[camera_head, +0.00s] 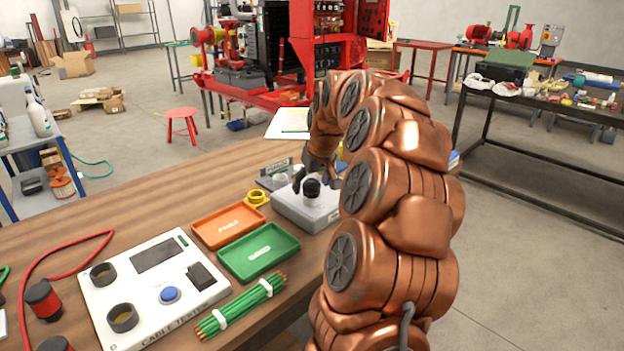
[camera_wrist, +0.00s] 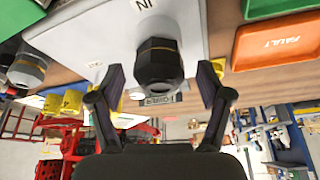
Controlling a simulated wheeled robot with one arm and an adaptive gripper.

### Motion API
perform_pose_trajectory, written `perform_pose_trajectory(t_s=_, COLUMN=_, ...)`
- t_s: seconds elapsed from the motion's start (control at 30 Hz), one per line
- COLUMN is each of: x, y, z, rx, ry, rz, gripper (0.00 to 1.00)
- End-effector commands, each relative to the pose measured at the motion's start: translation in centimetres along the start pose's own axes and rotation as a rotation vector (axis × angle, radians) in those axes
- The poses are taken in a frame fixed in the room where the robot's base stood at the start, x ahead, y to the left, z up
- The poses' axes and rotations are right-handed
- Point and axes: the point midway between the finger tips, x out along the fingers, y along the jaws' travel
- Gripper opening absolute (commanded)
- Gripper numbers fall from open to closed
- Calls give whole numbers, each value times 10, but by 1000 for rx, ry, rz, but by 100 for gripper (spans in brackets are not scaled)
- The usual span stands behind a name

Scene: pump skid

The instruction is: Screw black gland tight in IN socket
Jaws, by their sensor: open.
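The black gland (camera_head: 311,187) stands upright on top of the pale grey box (camera_head: 292,212) on the wooden bench. In the wrist view the black gland (camera_wrist: 160,62) is large, with a faceted body, and sits at a pale round collar by the IN label (camera_wrist: 143,4) on the box (camera_wrist: 80,32). The collar hides its thread, so I cannot tell how deep it sits. My gripper (camera_wrist: 161,72) is open, with one finger on each side of the gland and a visible gap to both. In the head view my gripper (camera_head: 322,172) is partly hidden by my arm.
A green tray (camera_head: 258,252) and an orange FAULT tray (camera_head: 227,226) lie left of the box. A cable tester (camera_head: 155,285) and green cable bundle (camera_head: 240,306) are nearer.

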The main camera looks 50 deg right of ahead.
Motion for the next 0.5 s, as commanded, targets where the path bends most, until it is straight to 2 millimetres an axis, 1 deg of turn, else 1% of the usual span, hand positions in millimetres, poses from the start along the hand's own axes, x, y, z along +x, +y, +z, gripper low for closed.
perform_pose_trajectory(t_s=0.1, x=-1, y=0, z=-1, rx=-66, ry=1, rz=-27, gripper=78)
perform_pose_trajectory(t_s=0.3, x=-1, y=0, z=-1, rx=-122, ry=2, rz=-52, gripper=78)
perform_pose_trajectory(t_s=0.5, x=-1, y=0, z=-1, rx=-282, ry=-1, rz=-120, gripper=78)
